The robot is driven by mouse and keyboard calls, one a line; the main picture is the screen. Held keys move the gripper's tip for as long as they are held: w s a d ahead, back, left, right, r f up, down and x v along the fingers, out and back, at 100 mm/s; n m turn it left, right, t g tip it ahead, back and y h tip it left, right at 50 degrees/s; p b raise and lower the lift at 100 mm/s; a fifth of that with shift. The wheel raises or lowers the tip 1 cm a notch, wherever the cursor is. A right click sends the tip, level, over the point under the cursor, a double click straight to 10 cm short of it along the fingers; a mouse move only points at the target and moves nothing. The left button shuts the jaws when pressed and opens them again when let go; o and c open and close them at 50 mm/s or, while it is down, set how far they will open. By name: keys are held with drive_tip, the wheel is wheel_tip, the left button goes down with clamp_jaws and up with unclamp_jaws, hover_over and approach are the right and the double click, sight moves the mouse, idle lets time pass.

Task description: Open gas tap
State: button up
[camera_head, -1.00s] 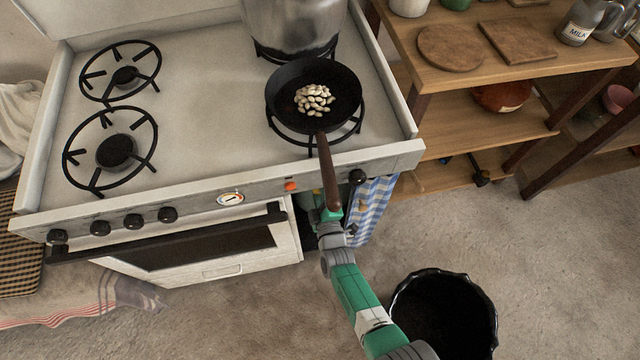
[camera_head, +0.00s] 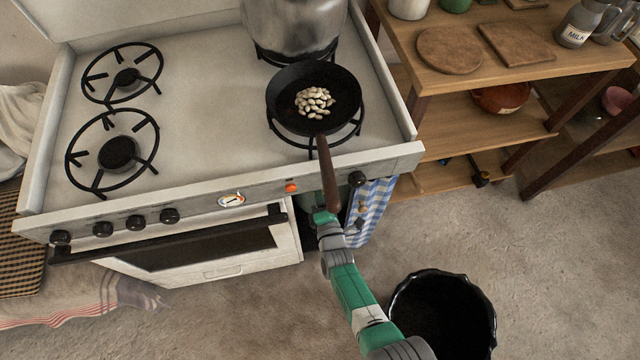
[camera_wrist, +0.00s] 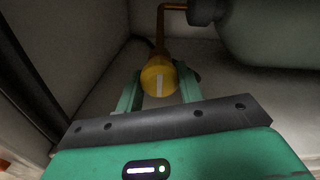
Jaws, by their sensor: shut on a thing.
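The gas tap is a round yellow knob (camera_wrist: 158,78) with a pale stripe running up its face, in the middle of the wrist view. My gripper (camera_wrist: 158,90) has its two green fingers on either side of the knob and is shut on it. A copper-coloured pipe (camera_wrist: 161,30) rises behind the knob and bends right to a large grey-green gas cylinder (camera_wrist: 275,35). In the head view my arm reaches into the recess under the stove's right front, so the fingers and the tap are hidden there.
The stove (camera_head: 200,110) stands above, with a pan (camera_head: 285,98) of pale beans whose handle (camera_head: 328,175) juts over the front edge near my arm. A checked cloth (camera_head: 372,205) hangs right of the recess. A black bin (camera_head: 400,290) stands on the floor. Compartment walls are close around the tap.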

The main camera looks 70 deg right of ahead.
idle(0.5)
drive_tip(key=o, duration=1)
drive_tip(key=p+v, duration=0.4)
drive_tip(key=v, duration=0.3)
drive_tip(key=shift+s+a, duration=0.25)
drive_tip(key=shift+a, duration=0.05)
